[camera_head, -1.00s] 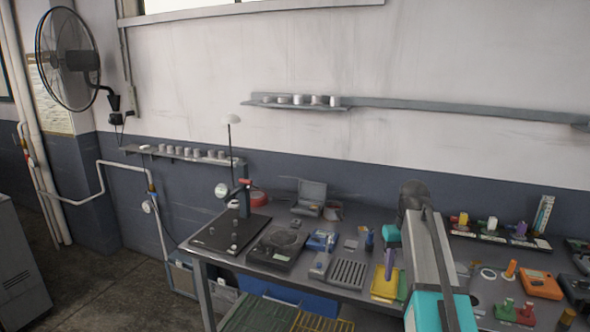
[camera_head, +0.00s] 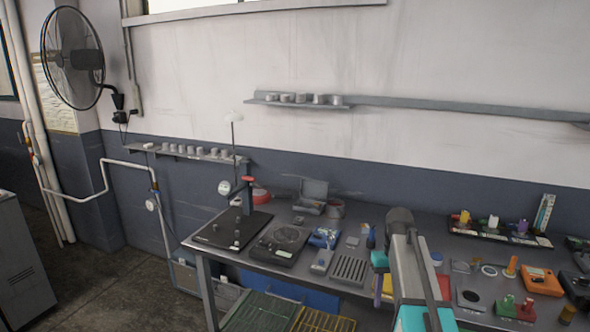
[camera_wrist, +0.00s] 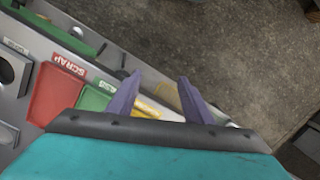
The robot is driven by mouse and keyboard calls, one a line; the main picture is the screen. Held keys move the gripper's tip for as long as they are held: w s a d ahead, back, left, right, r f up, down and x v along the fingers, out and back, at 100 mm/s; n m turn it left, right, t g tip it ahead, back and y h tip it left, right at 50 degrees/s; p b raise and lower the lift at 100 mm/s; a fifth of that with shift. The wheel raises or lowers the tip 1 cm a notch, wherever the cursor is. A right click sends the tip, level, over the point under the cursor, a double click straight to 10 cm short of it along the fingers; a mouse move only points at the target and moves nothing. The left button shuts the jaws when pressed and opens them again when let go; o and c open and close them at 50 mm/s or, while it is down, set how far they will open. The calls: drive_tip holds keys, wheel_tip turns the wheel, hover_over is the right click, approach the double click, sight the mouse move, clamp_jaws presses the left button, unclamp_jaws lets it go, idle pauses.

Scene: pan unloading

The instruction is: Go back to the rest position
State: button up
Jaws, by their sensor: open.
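My gripper shows in the wrist view (camera_wrist: 155,97) with its two purple fingers spread apart and nothing between them. It points down past the front edge of the workbench, over the floor. In the head view my grey and teal arm reaches over the bench, and a purple finger (camera_head: 378,291) shows at its left. A red tray marked SCRAP (camera_wrist: 58,94) and a green tray (camera_wrist: 94,100) lie on the bench to the left of the fingers in the wrist view. A yellow piece (camera_wrist: 146,108) shows partly behind the fingers.
Wire baskets (camera_head: 258,312) sit below the bench. The floor (camera_head: 115,270) at the left is clear.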

drive_tip(key=s+a+f+g, duration=0.1)
drive_tip(key=s+a+f, duration=0.1)
drive_tip(key=s+f, duration=0.5)
drive_tip(key=s+a+f+g+b, duration=0.1)
drive_tip(key=s+a+f+g, duration=0.15)
drive_tip(key=f, duration=0.85)
drive_tip(key=s+a+f, duration=0.3)
drive_tip(key=s+f, duration=0.3)
drive_tip(key=f, duration=0.3)
drive_tip(key=s+a+f, duration=0.1)
drive_tip(key=s+f, duration=0.8)
drive_tip(key=s, duration=0.3)
drive_tip(key=s+a+f+b, duration=0.1)
drive_tip(key=s+a+f, duration=0.1)
drive_tip(key=s+f, duration=0.8)
drive_tip(key=shift+s+a+g, duration=0.3)
drive_tip(key=shift+s+g, duration=0.05)
drive_tip(key=shift+s, duration=0.7)
